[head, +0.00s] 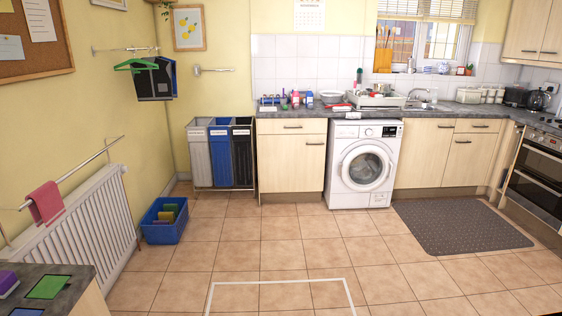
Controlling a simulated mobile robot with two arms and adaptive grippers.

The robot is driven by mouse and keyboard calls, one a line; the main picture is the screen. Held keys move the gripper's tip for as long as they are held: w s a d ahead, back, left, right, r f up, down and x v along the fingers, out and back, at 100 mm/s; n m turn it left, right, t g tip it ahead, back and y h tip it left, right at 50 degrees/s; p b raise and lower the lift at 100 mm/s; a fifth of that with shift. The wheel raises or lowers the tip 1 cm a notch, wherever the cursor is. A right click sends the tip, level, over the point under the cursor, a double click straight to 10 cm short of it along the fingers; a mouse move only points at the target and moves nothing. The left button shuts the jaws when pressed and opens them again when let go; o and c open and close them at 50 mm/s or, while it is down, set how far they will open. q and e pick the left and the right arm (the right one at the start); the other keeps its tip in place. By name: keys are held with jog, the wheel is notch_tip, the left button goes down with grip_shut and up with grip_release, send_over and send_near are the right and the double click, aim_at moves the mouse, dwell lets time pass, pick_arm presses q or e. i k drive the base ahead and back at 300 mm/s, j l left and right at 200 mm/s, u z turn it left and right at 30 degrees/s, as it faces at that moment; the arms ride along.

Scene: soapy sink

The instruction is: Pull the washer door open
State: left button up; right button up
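The white washer (345,193) stands under the counter at the back, between wooden cabinets. Its round door (365,167) with dark glass faces the room and looks shut. Neither of my grippers shows in the head view, so I cannot see whether they are open or shut.
Tiled floor (280,255) lies clear in front of the washer, with a white outline (280,281) nearest me. A dark mat (455,228) lies right of the washer. Laundry bins (220,152) and a blue crate (165,232) stand left. A dark worktop (75,285) is at lower left.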

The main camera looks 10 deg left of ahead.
aim_at(343, 167)
jog(key=i+u, duration=0.4)
jog(key=i, duration=1.9)
jog(key=i+j, duration=0.1)
jog(key=i, duration=2.55)
jog(key=i+u, duration=0.15)
jog(key=i, duration=0.4)
jog(key=i+l+u, duration=0.1)
jog(key=i, duration=0.45)
jog(key=i+l+u, duration=0.15)
jog(key=i, duration=0.35)
jog(key=z, duration=2.9)
jog(key=i+l+z, duration=0.15)
jog(key=i+l, duration=0.3)
jog(key=i+l+z, duration=0.1)
jog(key=i+l, duration=0.3)
jog(key=i, duration=0.25)
jog(key=i+l+z, duration=0.15)
jog(key=i+l, duration=0.2)
jog(key=i, duration=0.2)
